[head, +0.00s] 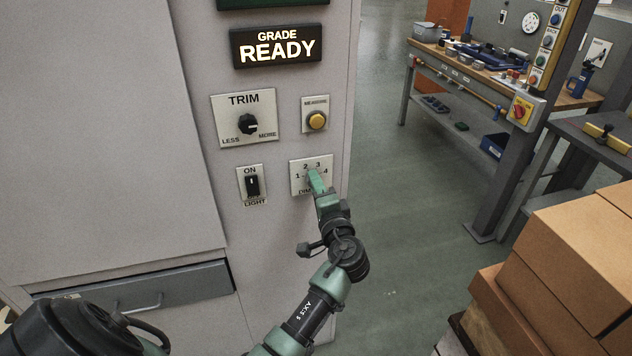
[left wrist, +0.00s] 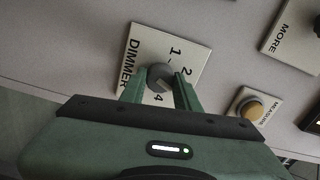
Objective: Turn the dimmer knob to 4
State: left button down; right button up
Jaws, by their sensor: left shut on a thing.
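The dimmer plate (head: 296,167) is a pale square low on the grey cabinet panel, with numbers 1 to 4 around its knob. In the left wrist view the plate (left wrist: 141,46) appears turned on its side, and the dark round dimmer knob (left wrist: 160,74) sits between my green fingers. My left gripper (head: 316,180) is shut on the knob; it also shows in the left wrist view (left wrist: 160,84). In the head view the gripper hides most of the knob. I cannot tell which number the knob points to. My right gripper is not in view.
Nearby on the panel are the TRIM knob (head: 248,124), the yellow MEASURE button (head: 317,121) and the LIGHT switch (head: 252,185). A lit sign (head: 276,46) reads GRADE READY. Cardboard boxes (head: 570,262) stand at the lower right. Open floor (head: 400,190) lies right of the cabinet.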

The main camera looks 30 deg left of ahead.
pick_arm(q)
jog(key=m+p, duration=0.6)
jog(key=m, duration=0.4)
jog(key=shift+f+m, duration=0.1)
jog(key=shift+m, duration=0.4)
jog(key=shift+d, duration=0.1)
jog(key=c, duration=1)
grip_release()
jog(key=shift+c, duration=0.2)
jog(key=b+v, duration=0.2)
jog(key=v, duration=0.6)
